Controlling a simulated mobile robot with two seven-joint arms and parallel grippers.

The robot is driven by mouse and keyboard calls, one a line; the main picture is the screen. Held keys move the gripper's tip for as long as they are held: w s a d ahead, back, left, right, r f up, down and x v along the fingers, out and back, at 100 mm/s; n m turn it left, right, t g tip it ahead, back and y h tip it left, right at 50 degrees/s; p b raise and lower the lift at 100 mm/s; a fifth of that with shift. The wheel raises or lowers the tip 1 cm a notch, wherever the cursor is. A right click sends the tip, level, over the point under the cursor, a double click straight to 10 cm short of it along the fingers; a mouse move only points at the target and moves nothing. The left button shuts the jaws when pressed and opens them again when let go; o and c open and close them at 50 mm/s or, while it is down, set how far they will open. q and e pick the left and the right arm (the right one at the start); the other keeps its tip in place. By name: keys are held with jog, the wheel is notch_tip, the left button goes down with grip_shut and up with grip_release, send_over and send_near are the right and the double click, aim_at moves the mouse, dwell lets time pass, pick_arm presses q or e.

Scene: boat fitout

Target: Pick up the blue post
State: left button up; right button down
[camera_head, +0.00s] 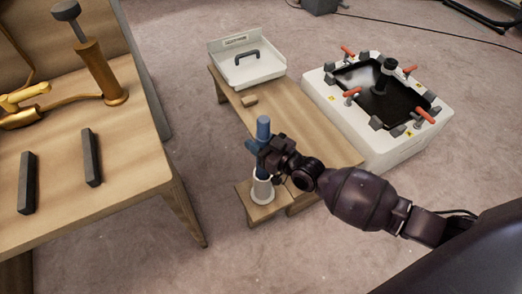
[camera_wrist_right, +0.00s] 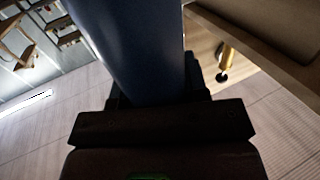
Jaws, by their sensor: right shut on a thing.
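The blue post (camera_head: 263,128) stands upright, with its lower end at a white cup-like holder (camera_head: 262,190) on a low wooden step. My right gripper (camera_head: 266,154) is shut on the blue post around its middle. The post also fills the upper middle of the right wrist view (camera_wrist_right: 135,45), between the dark gripper parts (camera_wrist_right: 158,95). Whether the post's lower end sits inside the holder or just above it, I cannot tell. My left gripper is not in view.
A wooden bench (camera_head: 310,141) runs behind the post, with a white tray (camera_head: 247,68) at its far end. A white box with a black hatch and orange clamps (camera_head: 398,143) stands at the right. A wooden table (camera_head: 130,184) with tools is at the left. Carpet lies clear between.

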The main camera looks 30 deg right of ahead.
pick_arm(q)
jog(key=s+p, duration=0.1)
jog(key=p, duration=0.3)
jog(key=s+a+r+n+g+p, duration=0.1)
jog(key=p, duration=0.3)
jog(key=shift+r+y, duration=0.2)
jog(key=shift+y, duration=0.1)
pick_arm(e)
notch_tip(320, 180, up, 20)
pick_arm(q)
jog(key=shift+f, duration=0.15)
pick_arm(e)
jog(key=shift+r, duration=0.1)
